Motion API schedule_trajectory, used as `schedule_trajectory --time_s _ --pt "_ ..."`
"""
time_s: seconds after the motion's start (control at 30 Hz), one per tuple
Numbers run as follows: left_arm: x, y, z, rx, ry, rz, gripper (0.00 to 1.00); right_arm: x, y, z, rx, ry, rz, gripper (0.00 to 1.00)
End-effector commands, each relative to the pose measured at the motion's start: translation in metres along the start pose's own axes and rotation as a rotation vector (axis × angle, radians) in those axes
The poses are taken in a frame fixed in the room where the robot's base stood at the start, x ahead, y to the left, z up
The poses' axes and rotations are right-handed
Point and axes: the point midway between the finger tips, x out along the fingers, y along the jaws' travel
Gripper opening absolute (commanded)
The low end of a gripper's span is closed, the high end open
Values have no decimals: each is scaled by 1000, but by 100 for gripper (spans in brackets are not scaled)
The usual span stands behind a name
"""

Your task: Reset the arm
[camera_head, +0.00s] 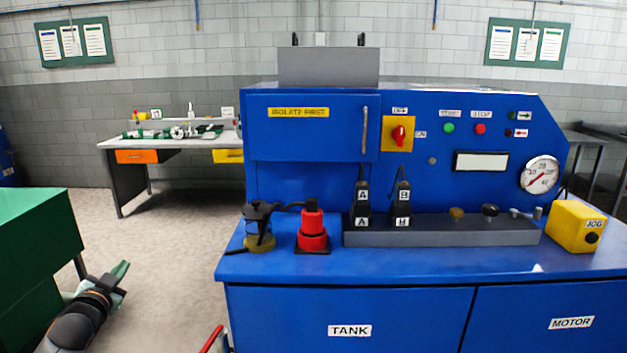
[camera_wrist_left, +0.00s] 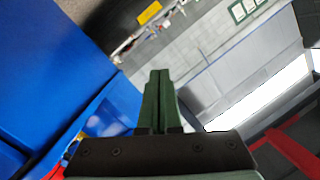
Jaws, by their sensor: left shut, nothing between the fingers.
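My left gripper (camera_head: 120,271) is at the lower left of the head view, beside the green cabinet and well left of the blue machine (camera_head: 420,312). In the left wrist view its two green fingers (camera_wrist_left: 160,76) lie together, shut, with nothing between them. The fingers point up in that view, toward the workbench and the grey wall, which appear tilted. My right gripper is not in view.
A green cabinet (camera_head: 35,235) stands close to my left arm. The blue machine carries a red fitting (camera_head: 312,233), a yellow JOG box (camera_head: 576,226) and a gauge (camera_head: 539,175). A workbench (camera_head: 128,160) stands behind. Open floor (camera_head: 175,250) lies between.

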Motion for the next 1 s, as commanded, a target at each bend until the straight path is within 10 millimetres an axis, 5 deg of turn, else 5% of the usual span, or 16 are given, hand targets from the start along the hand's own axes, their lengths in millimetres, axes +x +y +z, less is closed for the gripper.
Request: schedule_trajectory --time_s 0.27,0.4,0.6,0.8,1.0 --pt "-76 160 84 -72 -113 243 0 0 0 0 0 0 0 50" --pt "-143 236 124 -138 -190 366 0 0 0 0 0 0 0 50" --pt "-261 320 163 -267 -325 510 0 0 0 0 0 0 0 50" --pt "-357 361 176 -386 -447 584 0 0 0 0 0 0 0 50" --pt "-391 367 173 -431 -493 600 0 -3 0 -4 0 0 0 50"
